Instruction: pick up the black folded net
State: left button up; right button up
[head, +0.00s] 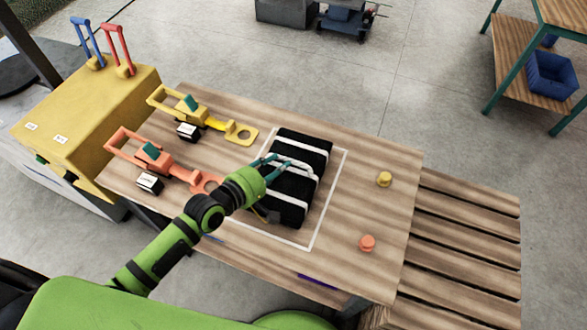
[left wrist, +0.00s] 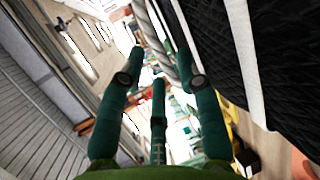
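The black folded net (head: 306,157) lies on the wooden table inside a white outlined rectangle, with white bands across it. My left gripper (head: 280,166) reaches over its left side from the lower left. In the left wrist view, the teal fingers (left wrist: 160,62) stand apart, with a grey twisted rope or strap (left wrist: 160,40) running between them. I cannot tell whether they touch it. The net's dark mesh and a white band fill the right of that view, beside the fingers. My right gripper is not in view.
Yellow (head: 240,132) and orange (head: 196,180) long tools lie left of the net. A yellow knob (head: 384,179) and an orange knob (head: 367,243) stand right of it. A yellow box (head: 85,125) with blue and red levers stands at the left. Slatted boards (head: 460,245) adjoin the table's right side.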

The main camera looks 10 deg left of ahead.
aim_at(289, 171)
pick_arm(q)
jog(key=shift+w+d+p, duration=0.4)
jog(key=shift+w+d, duration=0.25)
jog(key=shift+w, duration=0.1)
jog(key=shift+x, duration=1.15)
jog(key=shift+w+d+f, duration=0.2)
jog(key=shift+c, duration=0.4)
grip_shut()
jog(key=shift+w+r, duration=0.1)
jog(key=shift+r, duration=0.15)
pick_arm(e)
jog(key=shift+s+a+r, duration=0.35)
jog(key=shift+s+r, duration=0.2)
